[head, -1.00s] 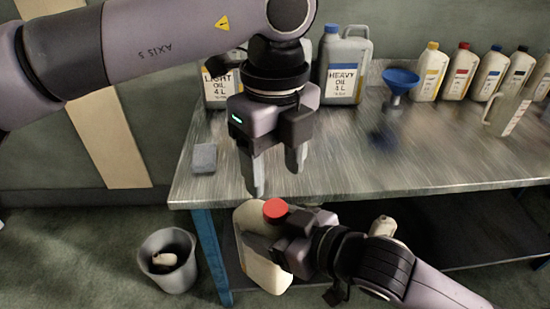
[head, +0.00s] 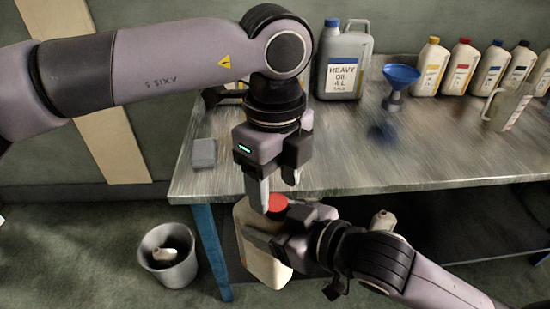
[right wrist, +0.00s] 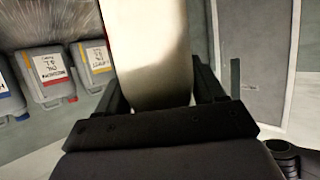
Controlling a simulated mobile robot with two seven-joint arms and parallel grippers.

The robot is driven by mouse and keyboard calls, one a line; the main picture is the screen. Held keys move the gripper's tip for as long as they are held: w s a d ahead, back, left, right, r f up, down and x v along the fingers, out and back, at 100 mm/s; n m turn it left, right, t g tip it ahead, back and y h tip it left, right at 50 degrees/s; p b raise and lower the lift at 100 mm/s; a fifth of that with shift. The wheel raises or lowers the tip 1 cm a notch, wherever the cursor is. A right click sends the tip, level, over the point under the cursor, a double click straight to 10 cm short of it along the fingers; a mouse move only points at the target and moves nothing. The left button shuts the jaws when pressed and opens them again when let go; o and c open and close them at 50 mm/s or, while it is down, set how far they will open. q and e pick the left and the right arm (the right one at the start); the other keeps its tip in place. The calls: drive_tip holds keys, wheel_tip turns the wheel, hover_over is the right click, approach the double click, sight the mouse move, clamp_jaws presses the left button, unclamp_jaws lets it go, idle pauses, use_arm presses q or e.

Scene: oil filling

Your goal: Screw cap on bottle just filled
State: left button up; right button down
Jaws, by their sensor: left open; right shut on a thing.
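A cream bottle (head: 268,268) with a red cap (head: 278,203) on its top is held in front of the table's near edge, slightly tilted. My right gripper (head: 268,238) is shut on its body; the right wrist view shows the bottle's pale side (right wrist: 150,50) between both fingers. My left gripper (head: 275,190) points down, open, with its fingertips at the red cap. One finger overlaps the cap's left side; I cannot tell whether it touches. The bottle neck is hidden under the cap.
The metal table (head: 330,160) carries a heavy oil can (head: 343,65), a blue funnel (head: 400,78), a clear jug (head: 508,108), a grey block (head: 204,152) and several capped bottles (head: 460,68) at the back right. A grey bin (head: 168,262) stands on the floor at left.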

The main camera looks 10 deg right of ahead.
use_arm(q)
drive_tip(key=shift+f, duration=1.45)
drive_tip(key=c, duration=1.1)
drive_tip(key=m, duration=0.6)
drive_tip(key=shift+m, duration=0.3)
drive_tip(key=o, duration=1.2)
drive_tip(key=shift+c, duration=0.2)
drive_tip(key=shift+r, duration=0.1)
